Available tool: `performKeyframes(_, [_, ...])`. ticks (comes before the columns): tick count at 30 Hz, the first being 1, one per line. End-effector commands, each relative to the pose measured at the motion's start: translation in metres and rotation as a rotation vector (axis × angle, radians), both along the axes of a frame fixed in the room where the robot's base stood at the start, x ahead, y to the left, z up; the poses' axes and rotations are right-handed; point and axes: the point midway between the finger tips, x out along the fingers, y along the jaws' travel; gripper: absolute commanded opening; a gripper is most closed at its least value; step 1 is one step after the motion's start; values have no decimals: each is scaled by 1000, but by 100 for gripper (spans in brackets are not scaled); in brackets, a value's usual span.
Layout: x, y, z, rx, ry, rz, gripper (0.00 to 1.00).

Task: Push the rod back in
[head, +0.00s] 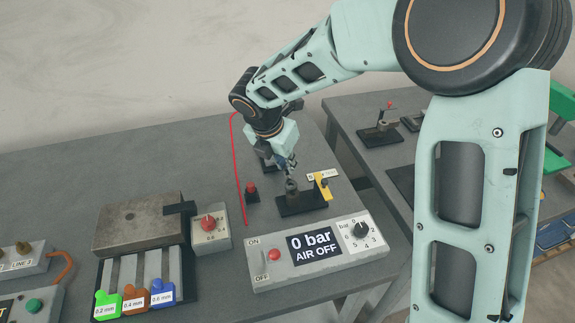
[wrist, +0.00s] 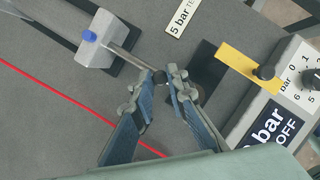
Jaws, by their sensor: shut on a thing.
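A metal rod (wrist: 124,57) sticks out of a light grey cylinder block (wrist: 100,42) with a blue button on top, in the wrist view. The rod's outer end lies between the fingertips of my gripper (wrist: 163,82). The fingers are close together and shut on the rod's dark end. In the head view my gripper (head: 288,168) is low over the bench by the black fixture, and it hides most of the cylinder and the rod. A control box shows "0 bar AIR OFF" on its display (head: 313,247).
A red hose (head: 238,170) runs along the bench. A red button (head: 251,190) stands left of the base. Colored shim tags (head: 134,303) and a metal block (head: 138,222) are further left.

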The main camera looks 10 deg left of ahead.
Motion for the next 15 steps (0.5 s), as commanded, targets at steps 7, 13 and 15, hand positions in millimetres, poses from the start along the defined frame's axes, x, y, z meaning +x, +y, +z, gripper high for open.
performKeyframes(7, [23,11,4,7,-12,2,0])
performKeyframes(13, [23,11,3,6,-13,3,0])
performKeyframes(15, [23,11,3,5,-12,3,0])
